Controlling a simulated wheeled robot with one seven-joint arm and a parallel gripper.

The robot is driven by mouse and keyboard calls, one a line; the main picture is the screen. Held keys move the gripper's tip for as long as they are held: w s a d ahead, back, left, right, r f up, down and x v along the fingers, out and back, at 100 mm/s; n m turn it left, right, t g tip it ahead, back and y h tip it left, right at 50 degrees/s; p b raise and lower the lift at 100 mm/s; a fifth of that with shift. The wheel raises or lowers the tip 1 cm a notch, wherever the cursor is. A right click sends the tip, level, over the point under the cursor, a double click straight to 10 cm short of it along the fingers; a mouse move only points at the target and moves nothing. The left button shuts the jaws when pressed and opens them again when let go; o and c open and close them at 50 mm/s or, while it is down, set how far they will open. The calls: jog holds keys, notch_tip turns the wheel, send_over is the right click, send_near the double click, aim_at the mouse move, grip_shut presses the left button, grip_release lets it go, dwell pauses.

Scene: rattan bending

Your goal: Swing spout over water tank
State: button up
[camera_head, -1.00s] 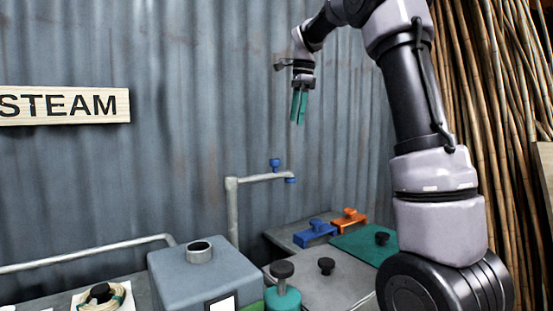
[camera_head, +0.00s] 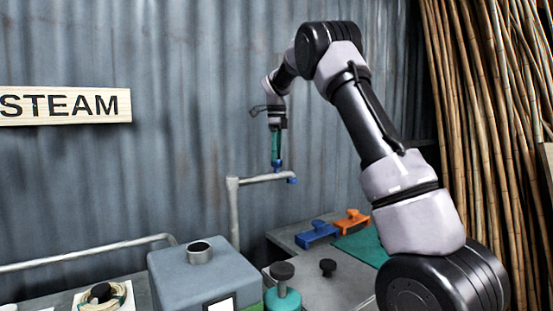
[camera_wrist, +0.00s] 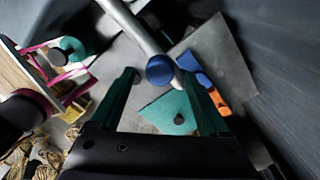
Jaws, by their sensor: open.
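The grey spout (camera_head: 257,179) is a pipe that rises beside the blue-grey tank and bends to the right at its top. It has a blue tip at its right end and a blue knob (camera_head: 278,168) on its arm. The knob also shows in the wrist view (camera_wrist: 160,69), between and beyond the fingertips. My gripper (camera_head: 277,160) points down at the knob with its green fingers. In the wrist view the fingers (camera_wrist: 158,76) are apart, one on each side of the knob. The blue-grey tank (camera_head: 190,283) has a round opening (camera_head: 199,252) on top, left of the spout.
Blue (camera_head: 317,234) and orange (camera_head: 352,221) blocks with knobs stand on the bench at right, near a green plate (camera_head: 362,247). A teal pot with a black knob (camera_head: 283,298) stands in front. A corrugated wall (camera_head: 150,180) is close behind the spout. Bamboo poles stand at far right.

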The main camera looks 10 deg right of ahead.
jog(key=shift+f, duration=1)
jog(key=shift+c, duration=0.3)
grip_shut()
dwell(0.5)
